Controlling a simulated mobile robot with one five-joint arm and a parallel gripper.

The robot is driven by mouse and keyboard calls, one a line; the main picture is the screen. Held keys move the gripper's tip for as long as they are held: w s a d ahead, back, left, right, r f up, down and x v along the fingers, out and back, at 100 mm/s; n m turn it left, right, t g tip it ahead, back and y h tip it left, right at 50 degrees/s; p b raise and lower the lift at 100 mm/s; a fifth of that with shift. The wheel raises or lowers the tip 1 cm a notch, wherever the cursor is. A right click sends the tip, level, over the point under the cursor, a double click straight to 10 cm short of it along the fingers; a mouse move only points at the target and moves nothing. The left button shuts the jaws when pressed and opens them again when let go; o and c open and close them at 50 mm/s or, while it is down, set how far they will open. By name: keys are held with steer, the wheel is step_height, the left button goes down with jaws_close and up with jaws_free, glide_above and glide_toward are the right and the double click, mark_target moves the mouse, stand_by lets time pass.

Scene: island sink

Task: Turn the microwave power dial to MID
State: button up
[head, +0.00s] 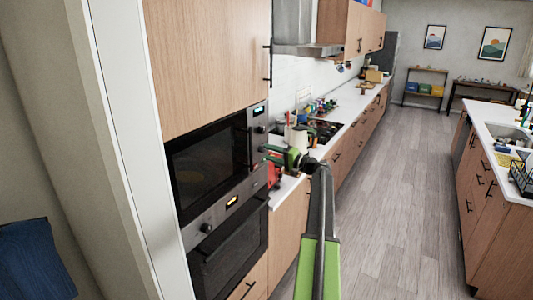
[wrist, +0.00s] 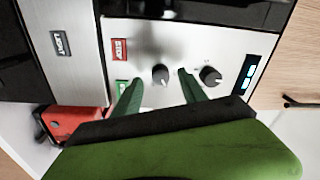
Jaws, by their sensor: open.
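The black built-in microwave (head: 207,165) is at left in the head view, with a steel control panel (head: 259,122) on its right side. In the wrist view the panel is turned sideways and has two dark dials: one dial (wrist: 160,74) near the middle and another dial (wrist: 211,77) near the lit display (wrist: 249,76). I cannot read which dial is power or their settings. My gripper (wrist: 160,77) is open. Its green fingertips lie on either side of the middle dial in the picture; contact is not clear. In the head view my gripper (head: 264,154) is in front of the panel.
A red button (wrist: 119,50) and a green button (wrist: 124,87) are beside the middle dial. A red object (wrist: 75,122) is near my gripper at lower left in the wrist view. An oven (head: 232,250) is below the microwave. The aisle floor (head: 390,200) is clear.

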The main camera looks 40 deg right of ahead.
steer(key=v, duration=1.5)
steer(key=shift+b, duration=0.3)
